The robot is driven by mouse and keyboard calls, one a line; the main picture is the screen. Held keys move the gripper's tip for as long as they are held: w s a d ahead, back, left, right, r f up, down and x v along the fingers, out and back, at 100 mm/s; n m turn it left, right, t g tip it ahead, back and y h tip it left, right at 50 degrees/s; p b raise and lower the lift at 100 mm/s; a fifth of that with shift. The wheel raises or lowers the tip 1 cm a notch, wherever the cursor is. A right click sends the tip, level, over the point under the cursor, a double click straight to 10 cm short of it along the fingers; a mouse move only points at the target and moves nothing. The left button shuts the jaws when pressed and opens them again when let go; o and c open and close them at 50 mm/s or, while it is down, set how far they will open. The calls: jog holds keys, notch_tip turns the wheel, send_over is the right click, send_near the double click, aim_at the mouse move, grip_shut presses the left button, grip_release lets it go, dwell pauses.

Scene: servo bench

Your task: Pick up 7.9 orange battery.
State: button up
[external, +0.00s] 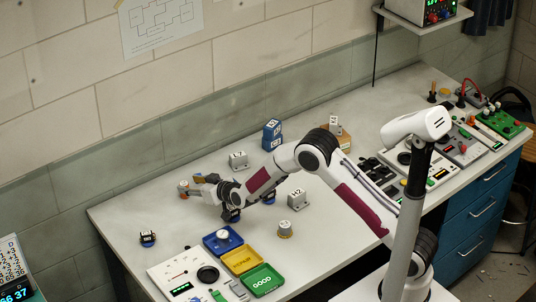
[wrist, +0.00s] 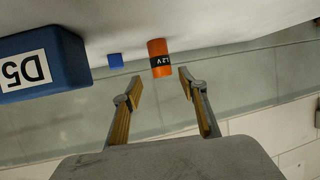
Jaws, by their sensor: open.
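An orange battery (wrist: 158,50) with a black label band stands on the bench in the wrist view, just beyond and between my fingertips; its lettering is too small to read surely. In the external view, a small orange and grey piece, likely this battery (external: 183,188), stands at the left part of the bench, just left of my gripper (external: 198,189). My gripper (wrist: 160,84) is open in the wrist view, with its two tan-padded fingers apart and nothing between them. The battery is apart from both fingers.
A large blue block marked D5 (wrist: 45,63) is close on the left in the wrist view, with a small blue block (wrist: 115,60) beyond. Grey blocks (external: 238,160) and a blue box (external: 272,135) stand behind my arm. Colored trays (external: 263,280) lie in front.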

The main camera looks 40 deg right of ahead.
aim_at(185, 184)
jog(key=shift+x, duration=0.8)
jog(key=shift+a+x, duration=0.2)
jog(key=shift+x, duration=0.95)
grip_shut()
